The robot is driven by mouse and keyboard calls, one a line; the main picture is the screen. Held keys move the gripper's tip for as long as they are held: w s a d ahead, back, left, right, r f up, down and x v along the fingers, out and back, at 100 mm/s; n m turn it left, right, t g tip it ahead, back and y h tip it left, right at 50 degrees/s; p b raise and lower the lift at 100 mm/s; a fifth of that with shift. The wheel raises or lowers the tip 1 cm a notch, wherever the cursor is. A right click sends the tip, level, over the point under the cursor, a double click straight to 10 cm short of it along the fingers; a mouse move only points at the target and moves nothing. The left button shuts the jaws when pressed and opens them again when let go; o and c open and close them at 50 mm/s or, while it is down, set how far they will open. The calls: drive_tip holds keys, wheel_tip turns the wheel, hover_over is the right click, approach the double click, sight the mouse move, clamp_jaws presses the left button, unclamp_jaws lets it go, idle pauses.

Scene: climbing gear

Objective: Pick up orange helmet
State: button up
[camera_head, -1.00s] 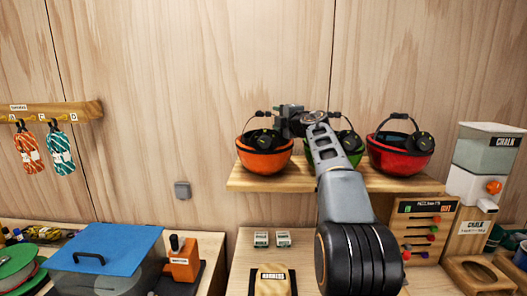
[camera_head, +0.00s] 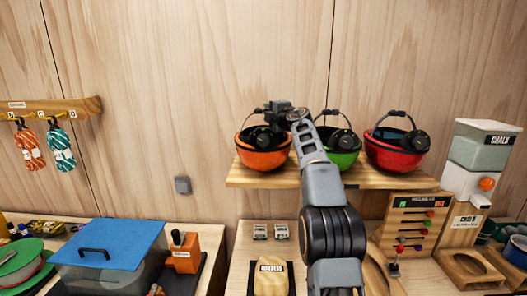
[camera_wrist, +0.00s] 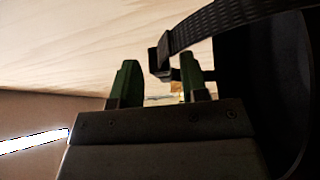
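The orange helmet (camera_head: 262,158) sits upside down at the left end of the wooden shelf, with dark padding and a black strap on top. My gripper (camera_head: 272,112) is over its rear right side, close to the strap. In the wrist view, my gripper's two green fingers (camera_wrist: 158,82) stand apart. A black strap with a buckle (camera_wrist: 162,55) runs past the fingertips, and the buckle appears between or just beyond them. I cannot tell whether it touches a finger. A large dark helmet part fills the wrist view's right side.
A green helmet (camera_head: 341,159) and a red helmet (camera_head: 396,160) stand to the right on the same shelf (camera_head: 290,180). The wooden wall (camera_head: 200,80) is close behind. Below are a blue-lidded box (camera_head: 110,245) and a chalk dispenser (camera_head: 478,155) at right.

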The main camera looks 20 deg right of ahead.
clamp_jaws()
drive_tip(key=shift+r, duration=0.15)
idle(0.5)
